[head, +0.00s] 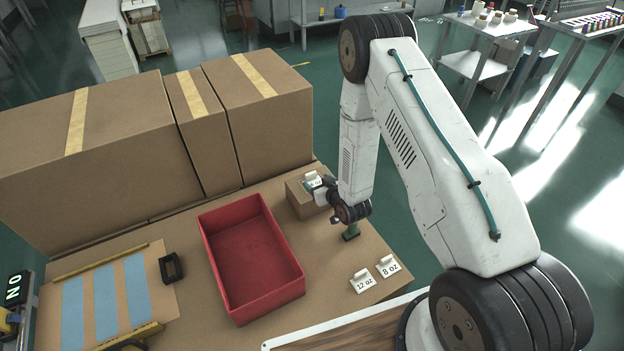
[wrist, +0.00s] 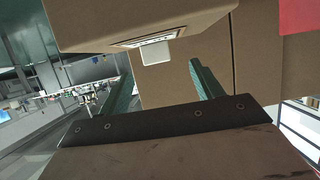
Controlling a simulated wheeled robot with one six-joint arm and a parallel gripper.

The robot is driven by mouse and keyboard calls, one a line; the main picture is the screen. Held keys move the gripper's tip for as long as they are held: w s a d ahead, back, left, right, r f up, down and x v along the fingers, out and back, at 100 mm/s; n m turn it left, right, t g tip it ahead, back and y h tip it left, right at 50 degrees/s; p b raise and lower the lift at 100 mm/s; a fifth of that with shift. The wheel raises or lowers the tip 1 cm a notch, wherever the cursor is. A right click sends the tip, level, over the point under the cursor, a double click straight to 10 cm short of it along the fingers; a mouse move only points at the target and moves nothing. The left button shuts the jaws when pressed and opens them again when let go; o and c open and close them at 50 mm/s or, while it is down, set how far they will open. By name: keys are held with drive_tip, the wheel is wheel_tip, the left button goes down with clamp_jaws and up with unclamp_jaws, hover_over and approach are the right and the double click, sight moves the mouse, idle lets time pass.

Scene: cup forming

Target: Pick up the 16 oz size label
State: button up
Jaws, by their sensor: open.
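A white label (head: 313,177) sits on top of a small cardboard box (head: 301,203) behind the red bin's right side; its print is not readable. In the wrist view the label (wrist: 156,53) shows as a small white tab at the box's edge, just past and between the fingertips. My gripper (head: 312,186) is at the box top, close to this label. In the wrist view its two teal fingers (wrist: 160,72) are apart with nothing between them; contact with the label cannot be told. The 12 oz label (head: 363,282) and 8 oz label (head: 388,266) stand at the table's right front.
A red bin (head: 282,300) stands left of my gripper. Large cardboard boxes (head: 270,130) line the table's back edge. A board with blue strips (head: 103,300) and a small black frame (head: 171,268) lie at the left. The table between the small box and the front labels is largely clear.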

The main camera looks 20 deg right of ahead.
sight(312, 176)
drive_tip(key=x, duration=0.7)
drive_tip(key=shift+d+f, duration=0.2)
drive_tip(key=shift+d, duration=0.1)
drive_tip(key=c, duration=1)
